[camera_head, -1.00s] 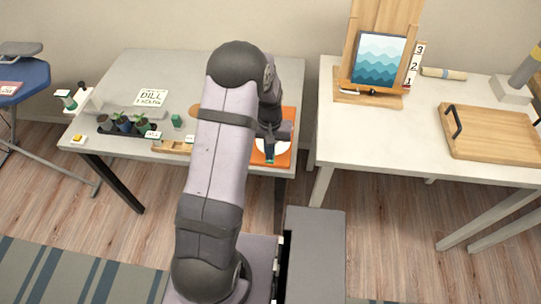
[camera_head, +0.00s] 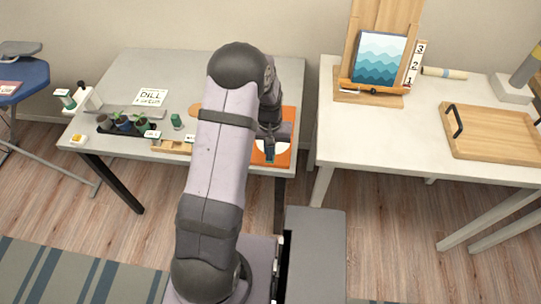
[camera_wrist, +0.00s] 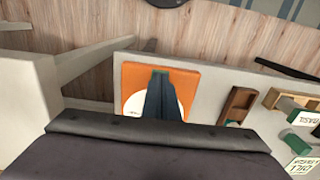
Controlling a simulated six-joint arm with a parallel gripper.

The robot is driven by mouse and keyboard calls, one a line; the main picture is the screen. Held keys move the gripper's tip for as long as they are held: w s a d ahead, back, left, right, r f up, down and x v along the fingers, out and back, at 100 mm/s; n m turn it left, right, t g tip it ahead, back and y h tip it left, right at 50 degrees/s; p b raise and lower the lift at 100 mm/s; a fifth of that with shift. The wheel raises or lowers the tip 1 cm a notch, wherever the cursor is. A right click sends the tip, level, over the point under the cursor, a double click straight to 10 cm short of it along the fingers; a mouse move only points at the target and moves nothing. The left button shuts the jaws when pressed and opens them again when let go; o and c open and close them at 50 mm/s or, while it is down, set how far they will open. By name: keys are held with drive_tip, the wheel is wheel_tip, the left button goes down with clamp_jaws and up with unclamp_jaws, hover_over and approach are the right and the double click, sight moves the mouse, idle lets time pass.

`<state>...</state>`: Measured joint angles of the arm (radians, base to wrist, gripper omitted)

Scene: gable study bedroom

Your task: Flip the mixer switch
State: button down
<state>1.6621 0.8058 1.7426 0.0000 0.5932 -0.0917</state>
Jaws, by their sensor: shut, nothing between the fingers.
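My gripper (camera_head: 269,159) points down over an orange mat (camera_head: 286,123) with a white disc on it, at the right end of the left table. I cannot tell from these views whether the tips touch the mat. I cannot pick out a mixer or its switch; my arm hides part of the table.
The left table (camera_head: 185,68) also holds a dark tray of potted plants (camera_head: 123,126), a green block (camera_head: 177,121), a wooden holder (camera_head: 172,146) and a lettered card (camera_head: 151,97). The right table (camera_head: 385,140) bears a wooden tray (camera_head: 500,133) and a picture on an easel (camera_head: 379,60).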

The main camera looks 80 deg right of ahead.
drive_tip(key=shift+f, duration=0.25)
wheel_tip(320, 180, up, 7)
drive_tip(key=p, duration=0.5)
idle(0.6)
idle(0.4)
